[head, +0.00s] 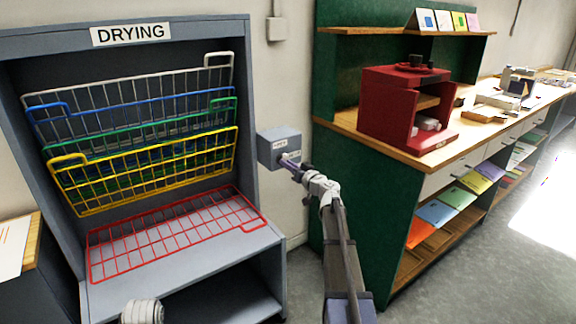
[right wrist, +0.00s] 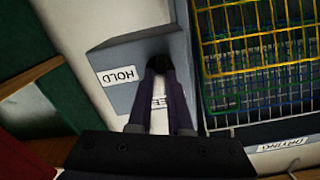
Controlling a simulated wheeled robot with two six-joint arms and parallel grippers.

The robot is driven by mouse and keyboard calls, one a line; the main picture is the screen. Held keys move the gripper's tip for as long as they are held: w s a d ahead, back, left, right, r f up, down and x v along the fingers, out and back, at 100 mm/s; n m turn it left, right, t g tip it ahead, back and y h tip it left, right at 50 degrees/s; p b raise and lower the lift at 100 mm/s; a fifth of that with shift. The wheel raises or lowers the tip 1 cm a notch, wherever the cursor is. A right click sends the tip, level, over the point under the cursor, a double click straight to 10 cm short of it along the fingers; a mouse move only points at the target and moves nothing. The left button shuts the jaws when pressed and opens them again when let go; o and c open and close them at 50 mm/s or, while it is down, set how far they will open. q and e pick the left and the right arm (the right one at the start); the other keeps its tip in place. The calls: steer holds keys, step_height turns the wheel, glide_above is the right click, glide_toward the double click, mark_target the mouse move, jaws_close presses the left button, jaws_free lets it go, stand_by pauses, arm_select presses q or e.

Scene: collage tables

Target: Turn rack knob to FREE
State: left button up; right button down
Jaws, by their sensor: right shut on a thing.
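A grey control box (head: 279,146) is fixed to the right side of the drying rack (head: 252,120). It also shows in the right wrist view (right wrist: 118,60), with a white HOLD label (right wrist: 119,76) and a second label (right wrist: 160,101), partly hidden by my fingers, with "EE" readable. The dark knob (right wrist: 158,61) sits on the box face between my fingertips. My right gripper (head: 286,161) is shut on the knob, its fingers also showing in the right wrist view (right wrist: 159,75). The knob's exact setting is hard to make out.
Wire shelves, including a yellow one (head: 150,170) and a red one (head: 170,235), hang in the rack. A green-sided workbench (head: 328,190) with a red cabinet (head: 385,118) stands close on the right. Floor (head: 470,270) is clear at the lower right.

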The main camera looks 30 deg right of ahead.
steer(key=shift+n, duration=1.9)
steer(key=c, duration=0.8)
jaws_free()
steer(key=shift+c, duration=0.2)
steer(key=s, duration=0.7)
steer(key=shift+s+d, duration=0.3)
steer(key=shift+s, duration=0.1)
